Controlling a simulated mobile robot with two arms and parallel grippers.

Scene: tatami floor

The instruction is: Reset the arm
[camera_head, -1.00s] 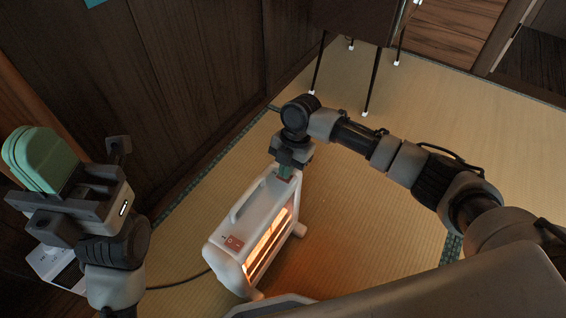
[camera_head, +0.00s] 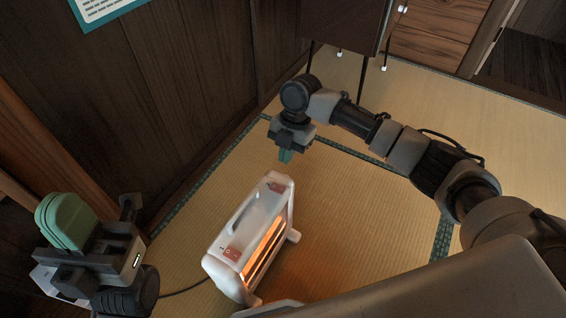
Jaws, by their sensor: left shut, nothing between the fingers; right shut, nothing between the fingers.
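My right gripper (camera_head: 286,156) is shut and empty, pointing down above and behind the far end of a white heater. Its arm comes in from the right. My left gripper (camera_head: 66,221) is at the lower left, with its green fingers pointing up and shut, nothing between them. The white heater (camera_head: 226,239) stands upright on the tatami floor, its bars glowing orange on the right side. It has a handle on top and a red switch panel at each end of the top. The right gripper appears apart from it.
A dark wooden wall (camera_head: 170,90) runs along the left, with a paper notice (camera_head: 100,6) on it. A dark table-like piece (camera_head: 340,22) on thin legs stands at the back. A cord runs from the heater to the left. The tatami (camera_head: 350,200) right of the heater is clear.

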